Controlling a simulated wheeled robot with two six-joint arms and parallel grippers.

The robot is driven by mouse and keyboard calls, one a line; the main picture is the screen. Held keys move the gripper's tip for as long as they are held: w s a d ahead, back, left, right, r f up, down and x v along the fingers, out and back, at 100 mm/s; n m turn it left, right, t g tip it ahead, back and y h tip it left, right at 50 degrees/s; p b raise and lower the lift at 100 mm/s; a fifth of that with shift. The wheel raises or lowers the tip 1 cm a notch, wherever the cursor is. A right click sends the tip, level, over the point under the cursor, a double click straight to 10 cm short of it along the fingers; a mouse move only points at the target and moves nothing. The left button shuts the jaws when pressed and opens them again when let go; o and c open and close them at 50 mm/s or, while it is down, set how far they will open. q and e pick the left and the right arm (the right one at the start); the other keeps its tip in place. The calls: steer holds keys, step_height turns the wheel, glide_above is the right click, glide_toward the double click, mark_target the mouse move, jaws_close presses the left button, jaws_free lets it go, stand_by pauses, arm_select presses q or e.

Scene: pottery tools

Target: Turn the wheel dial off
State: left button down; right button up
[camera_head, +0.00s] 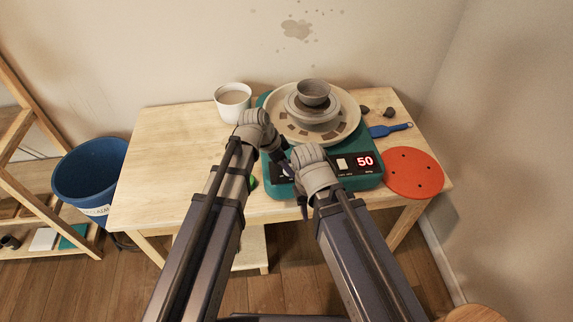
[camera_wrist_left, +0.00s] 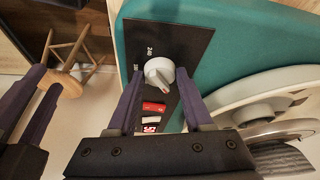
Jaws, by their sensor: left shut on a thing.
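The white wheel dial (camera_wrist_left: 160,72) sits on the black control panel (camera_wrist_left: 150,45) of the teal pottery wheel (camera_head: 345,184). It has a pointer mark, and printed numbers stand beside it. My left gripper (camera_head: 287,168) is at the panel's left part, its fingertips on either side of the dial, shut on it. In the head view the dial is hidden behind my arms. The red display (camera_head: 365,161) reads 50. My right gripper (camera_head: 303,204) is at the wheel's front edge, empty; the left wrist view shows its two dark fingers (camera_wrist_left: 48,78) apart.
A grey bowl (camera_head: 313,92) stands on the wheel head inside the splash pan (camera_head: 350,118). A white cup (camera_head: 233,103) is at the back left. A blue tool (camera_head: 390,129) and orange disc (camera_head: 414,173) lie at right. The table's left part (camera_head: 160,190) is clear.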

arm_select(q)
steer(key=n, duration=0.1)
steer(key=n+t, duration=0.1)
steer(key=n, duration=0.1)
steer(key=n+y, duration=0.1)
steer(key=n, duration=0.1)
steer(key=shift+s+d+t, duration=0.15)
steer(key=shift+s+t, duration=0.15)
steer(key=shift+t, duration=0.1)
steer(key=n+y, duration=0.1)
steer(key=n, duration=0.4)
steer(key=shift+d+n+t+y, duration=0.2)
steer(key=shift+n+t+y, duration=0.1)
steer(key=shift+t+y, duration=0.1)
steer(key=shift+c, duration=1.6)
jaws_free()
steer(key=p+v, duration=0.7)
steer(key=shift+s+r, duration=0.25)
steer(key=shift+r, duration=0.15)
